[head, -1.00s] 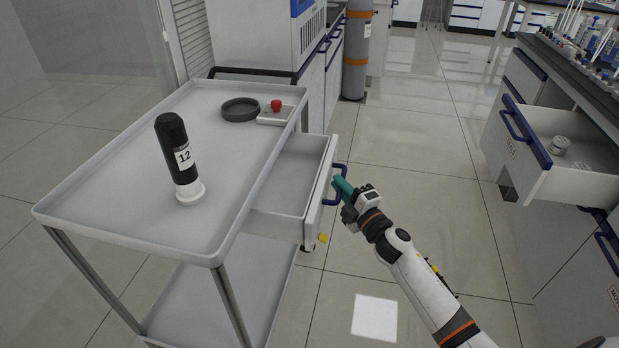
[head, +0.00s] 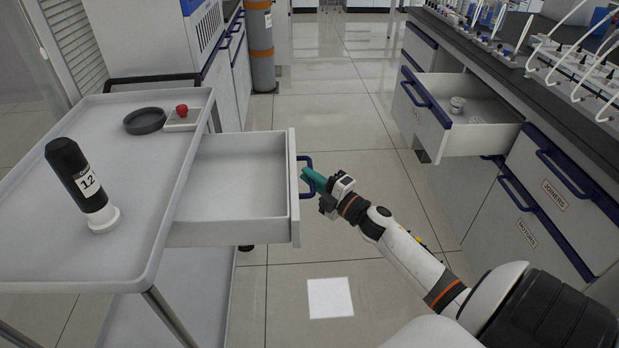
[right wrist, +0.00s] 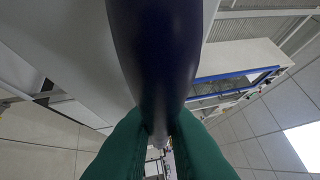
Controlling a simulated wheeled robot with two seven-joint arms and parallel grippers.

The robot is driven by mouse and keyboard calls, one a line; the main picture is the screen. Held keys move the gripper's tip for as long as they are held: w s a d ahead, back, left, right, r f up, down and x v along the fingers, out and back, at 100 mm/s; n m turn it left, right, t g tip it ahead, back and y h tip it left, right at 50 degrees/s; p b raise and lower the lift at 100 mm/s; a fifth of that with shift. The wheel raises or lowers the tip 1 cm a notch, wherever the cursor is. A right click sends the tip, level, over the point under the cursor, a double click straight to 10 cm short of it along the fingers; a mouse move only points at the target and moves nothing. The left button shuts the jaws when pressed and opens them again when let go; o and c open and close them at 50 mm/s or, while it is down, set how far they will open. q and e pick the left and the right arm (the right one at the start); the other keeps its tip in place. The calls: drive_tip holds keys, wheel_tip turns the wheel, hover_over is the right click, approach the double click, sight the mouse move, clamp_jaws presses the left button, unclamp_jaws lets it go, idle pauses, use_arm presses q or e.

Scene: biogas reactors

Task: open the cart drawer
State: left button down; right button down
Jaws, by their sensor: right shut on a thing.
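The grey cart (head: 140,262) stands at the left of the head view. Its white drawer (head: 232,178) is pulled well out to the right, and its inside looks empty. The dark blue drawer handle (head: 306,190) is on the drawer front. My right gripper (head: 308,177), with green fingers, is shut on the handle. In the right wrist view the handle (right wrist: 155,60) runs between the two green fingers. My left gripper is not in view.
On the cart top are a black bottle (head: 75,178) labelled 12, a dark round dish (head: 145,121) and a red button box (head: 185,118). An open bench drawer (head: 430,118) juts out at the right. The floor (head: 345,120) between is clear.

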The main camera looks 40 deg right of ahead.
drive_tip(key=c, duration=1.5)
unclamp_jaws()
drive_tip(key=shift+o, duration=0.2)
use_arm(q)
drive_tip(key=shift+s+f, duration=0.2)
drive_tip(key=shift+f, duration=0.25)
use_arm(e)
drive_tip(key=v, duration=1.2)
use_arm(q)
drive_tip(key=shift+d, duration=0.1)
use_arm(e)
drive_tip(key=shift+d, duration=0.1)
